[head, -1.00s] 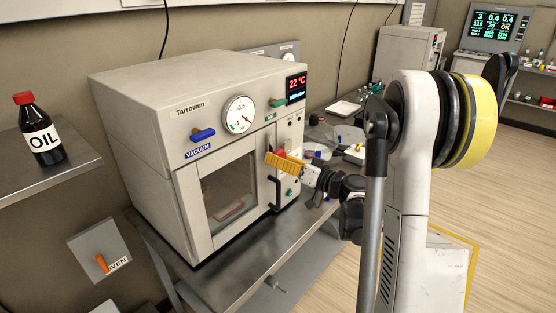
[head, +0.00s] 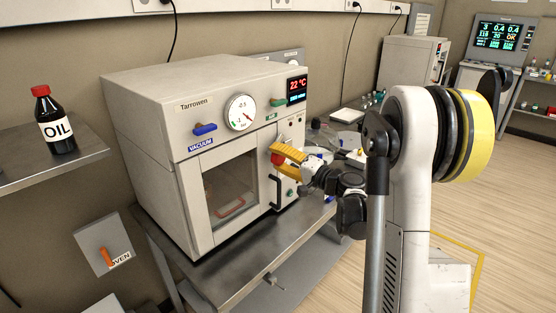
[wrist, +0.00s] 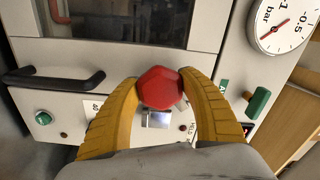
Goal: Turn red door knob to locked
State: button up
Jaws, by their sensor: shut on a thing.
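The red door knob (wrist: 160,88) is on the front of the white Tarrowen vacuum oven (head: 150,125), right of its windowed door. In the head view the red knob (head: 277,158) shows just at the tip of my gripper. My gripper (wrist: 157,91) has yellow fingers, one on each side of the knob, shut on it in the wrist view. The knob's base and any lock markings behind it are mostly hidden by the fingers and knob. The black door handle (head: 276,193) is just below the knob.
A blue VACUUM lever (head: 205,129), a gauge (head: 240,112) and a green knob (head: 278,102) sit on the oven's upper panel. A green button (wrist: 43,118) is near the handle. An oil bottle (head: 56,125) stands on the left shelf. Cluttered bench lies behind my gripper.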

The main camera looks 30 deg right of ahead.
jog(key=m, duration=0.4)
jog(key=shift+c, duration=0.2)
dwell(1.0)
jog(key=o, duration=1.2)
jog(key=shift+a, duration=0.1)
jog(key=v, duration=1.2)
